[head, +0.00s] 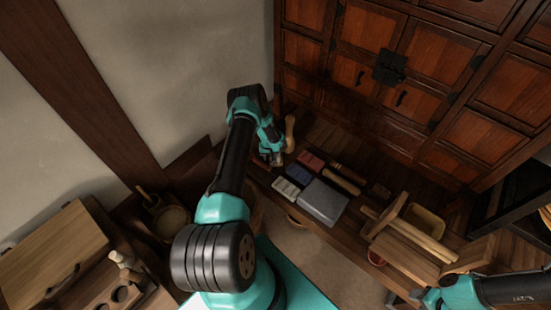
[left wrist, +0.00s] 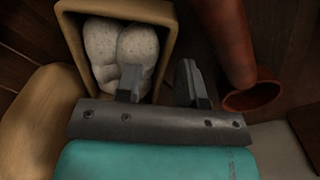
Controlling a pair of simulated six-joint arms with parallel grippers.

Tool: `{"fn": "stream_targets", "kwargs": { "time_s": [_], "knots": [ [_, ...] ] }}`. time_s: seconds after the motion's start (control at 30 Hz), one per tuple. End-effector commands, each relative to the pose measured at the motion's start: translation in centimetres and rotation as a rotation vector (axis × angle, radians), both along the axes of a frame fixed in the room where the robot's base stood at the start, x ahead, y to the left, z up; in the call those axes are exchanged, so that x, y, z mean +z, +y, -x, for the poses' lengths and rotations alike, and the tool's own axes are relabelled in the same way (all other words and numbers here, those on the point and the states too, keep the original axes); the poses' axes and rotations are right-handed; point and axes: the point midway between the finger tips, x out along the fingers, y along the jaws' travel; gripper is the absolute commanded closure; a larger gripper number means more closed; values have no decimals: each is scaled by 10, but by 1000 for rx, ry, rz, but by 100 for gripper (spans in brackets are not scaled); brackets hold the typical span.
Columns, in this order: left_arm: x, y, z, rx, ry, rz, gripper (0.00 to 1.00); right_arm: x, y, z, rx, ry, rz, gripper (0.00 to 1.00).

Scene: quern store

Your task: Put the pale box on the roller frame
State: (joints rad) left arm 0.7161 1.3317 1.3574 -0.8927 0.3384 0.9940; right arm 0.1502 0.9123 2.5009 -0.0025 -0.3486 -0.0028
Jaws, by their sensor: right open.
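The pale box (head: 286,188) lies on the dark wooden bench, at the near left of a group of small blocks. The wooden frame with rods (head: 421,238) stands further right on the bench; I take it for the roller frame. My left gripper (head: 275,158) is at the bench's left end, beyond the pale box and apart from it. In the left wrist view its two fingers (left wrist: 160,85) are apart, with nothing clearly held. My right gripper (head: 418,297) is open at the bottom right, near the frame's front and partly cut off by the picture edge.
Near the pale box lie a blue block (head: 299,174), a red block (head: 311,161) and a large grey block (head: 322,202). A wooden container with speckled pale lumps (left wrist: 122,48) is close to the left fingers. A dark cabinet (head: 400,75) stands behind the bench.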

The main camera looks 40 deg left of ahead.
Motion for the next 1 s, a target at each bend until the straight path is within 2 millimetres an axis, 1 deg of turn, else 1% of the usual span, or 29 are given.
{"fn": "stream_targets", "kwargs": {
  "time_s": [0.1, 0.47, 1.0],
  "knots": [
    [0, 0, 0, 0, 0, 0, 65, 0, 0, 0, 0, 0, 0, 57],
    [0, 0, 0, 0, 0, 0, 99, 0, 0, 0, 0, 0, 0, 57],
    [2, 0, 0, 0, 0, 0, 100, 0, 0, 0, 0, 0, 0, 57]
  ]
}}
